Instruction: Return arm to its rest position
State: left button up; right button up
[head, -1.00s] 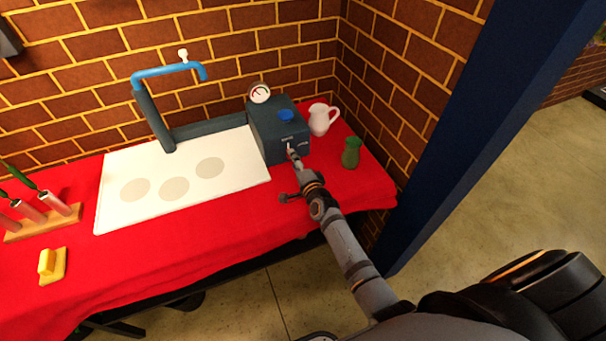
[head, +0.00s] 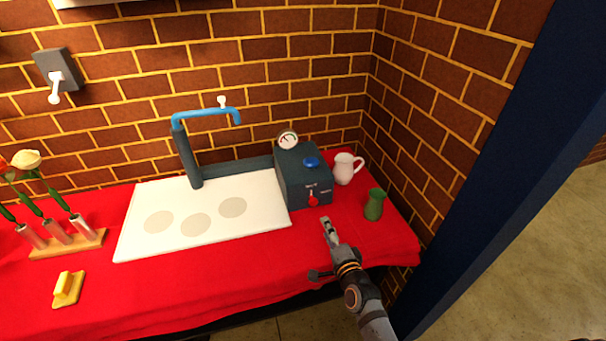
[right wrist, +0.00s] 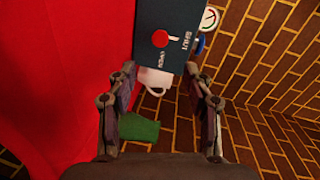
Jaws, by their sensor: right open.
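My right arm reaches in from the lower right in the head view. Its gripper (head: 326,226) is open and empty, in front of and below the dark box (head: 306,181), apart from it. In the right wrist view the open fingers (right wrist: 161,75) stand either side of a gap, with the box beyond. The box's front has a red lever (head: 313,200) and white labels; in the wrist view these read SHUT and OPEN beside the lever (right wrist: 160,39). My left gripper is not in view.
A white pitcher (head: 345,168) and a green vase (head: 374,205) stand right of the box. A wall lever (head: 56,80) and blue post (head: 480,190) bound the area.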

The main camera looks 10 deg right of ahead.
jog(key=shift+s+a+f+n+g, duration=0.2)
jog(key=shift+s+n+g, duration=0.1)
jog(key=shift+n, duration=0.4)
jog(key=s+d+f+n+g+h, duration=0.1)
jog(key=s+d+n+g, duration=0.1)
jog(key=s+n+g, duration=0.7)
jog(key=s+d+f+n+g+h, duration=0.1)
jog(key=s+d+n+g, duration=0.35)
jog(key=s, duration=0.85)
jog(key=s+f+n, duration=0.1)
jog(key=s+f, duration=0.1)
jog(key=f, duration=1.2)
jog(key=s+f+n, duration=0.1)
jog(key=s+f, duration=0.1)
jog(key=f, duration=1.2)
jog(key=s+d+f+p, duration=0.1)
jog(key=s+f, duration=1.1)
jog(key=s, duration=0.5)
jog(key=shift+d+f+m+g+y, duration=0.25)
jog(key=shift+d+m+g+y, duration=0.1)
jog(key=shift+d+g, duration=0.1)
